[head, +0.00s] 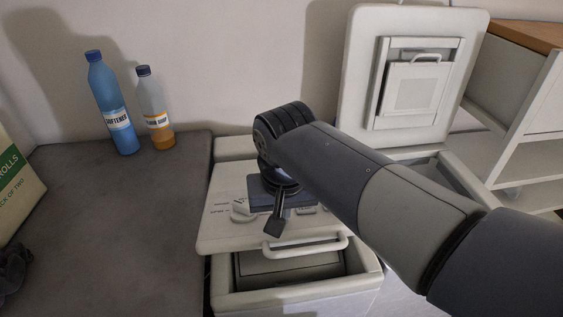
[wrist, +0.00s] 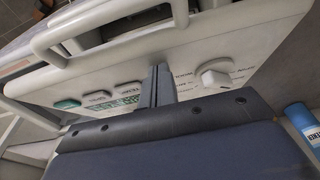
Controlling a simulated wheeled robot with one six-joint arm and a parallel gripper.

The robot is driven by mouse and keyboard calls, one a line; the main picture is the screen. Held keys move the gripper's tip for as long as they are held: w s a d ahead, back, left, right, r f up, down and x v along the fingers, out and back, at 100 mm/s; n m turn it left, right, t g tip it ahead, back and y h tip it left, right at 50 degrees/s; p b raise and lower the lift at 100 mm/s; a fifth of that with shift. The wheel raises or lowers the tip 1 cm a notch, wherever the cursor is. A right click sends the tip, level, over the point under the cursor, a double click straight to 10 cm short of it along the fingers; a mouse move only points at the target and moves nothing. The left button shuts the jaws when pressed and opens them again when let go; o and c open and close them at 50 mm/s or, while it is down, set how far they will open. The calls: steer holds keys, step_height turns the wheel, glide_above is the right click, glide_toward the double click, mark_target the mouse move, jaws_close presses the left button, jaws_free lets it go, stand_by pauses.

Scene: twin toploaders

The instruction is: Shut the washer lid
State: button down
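The left toploader (head: 222,296) has a pale lid (head: 225,190) lowered over its tub, with a gap at the front edge through which the dark inside (head: 290,268) shows. The lid carries a bar handle (head: 310,246), buttons and a round knob (wrist: 214,74). My gripper (head: 274,228) is over this lid, behind the handle; its fingers (wrist: 157,84) are together with nothing between them. Contact with the lid cannot be told. The right toploader's lid (head: 358,70) stands upright, a drawer-like insert on its inner face. My arm hides part of both machines. Which is the washer is unclear.
A blue softener bottle (head: 107,100) and a smaller orange-bottomed bottle (head: 154,108) stand on the dark grey counter (head: 110,215) at left, near the wall. A package (head: 15,180) is at the left edge. A white shelf unit (head: 525,130) stands at right.

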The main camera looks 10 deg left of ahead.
mark_target(285, 243)
steer(key=f+b, duration=0.1)
steer(key=s+f, duration=0.1)
steer(key=f, duration=0.1)
steer(key=s+f+b, duration=0.1)
steer(key=shift+s+d+f+b, duration=0.1)
steer(key=shift+d+f+b, duration=0.15)
steer(key=shift+f+b, duration=0.1)
step_height(285, 243, down, 8)
steer(key=s+b, duration=0.1)
steer(key=b, duration=0.5)
steer(key=shift+s+d+f, duration=0.15)
steer(key=shift+d+f, duration=0.05)
steer(key=shift+f, duration=0.05)
step_height(285, 243, up, 8)
steer(key=p, duration=0.7)
steer(key=shift+r, duration=0.1)
